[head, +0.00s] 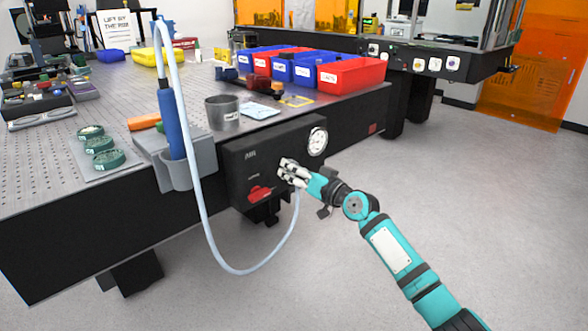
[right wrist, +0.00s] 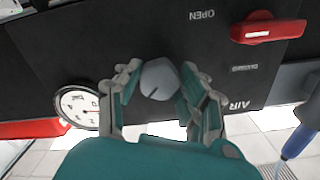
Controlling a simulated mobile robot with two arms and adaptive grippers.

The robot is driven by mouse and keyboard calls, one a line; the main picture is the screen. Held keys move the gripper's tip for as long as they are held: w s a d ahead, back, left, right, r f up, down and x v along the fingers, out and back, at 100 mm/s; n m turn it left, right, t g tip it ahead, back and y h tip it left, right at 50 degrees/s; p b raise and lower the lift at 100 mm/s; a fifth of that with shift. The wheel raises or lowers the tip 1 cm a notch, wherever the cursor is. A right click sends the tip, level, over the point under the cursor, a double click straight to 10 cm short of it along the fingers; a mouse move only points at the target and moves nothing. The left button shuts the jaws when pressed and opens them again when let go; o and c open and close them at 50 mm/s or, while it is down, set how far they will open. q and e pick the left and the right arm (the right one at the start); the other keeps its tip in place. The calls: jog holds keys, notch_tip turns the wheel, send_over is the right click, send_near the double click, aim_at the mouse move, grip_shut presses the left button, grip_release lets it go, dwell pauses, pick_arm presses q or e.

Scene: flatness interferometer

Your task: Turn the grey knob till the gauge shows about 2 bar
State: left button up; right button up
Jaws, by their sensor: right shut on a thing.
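The black air panel (head: 245,160) is fixed to the side of the optical table. The grey knob (right wrist: 158,79) is round with a dark line on its face, and it shows between my fingers in the right wrist view. My right gripper (head: 286,170) is shut on the knob, with a finger on each side. In the head view my fingers hide most of the knob. The white round gauge (head: 317,141) is at the panel's upper right; it also shows in the right wrist view (right wrist: 78,107). Its figures are too small to read. My left gripper is not in view.
A red handle (head: 260,194) is on the panel, left of and below my gripper. A blue-handled tool (head: 172,125) stands in a grey holder, its pale hose hanging in front of the table. Red and blue bins (head: 352,73) stand on the table. The floor at right is clear.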

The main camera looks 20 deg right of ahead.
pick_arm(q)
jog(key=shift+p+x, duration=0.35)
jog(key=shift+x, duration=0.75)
pick_arm(e)
jog(key=shift+m, duration=1.4)
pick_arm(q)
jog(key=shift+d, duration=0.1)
pick_arm(e)
jog(key=o, duration=1.2)
jog(key=shift+c, duration=0.2)
jog(key=v, duration=1.2)
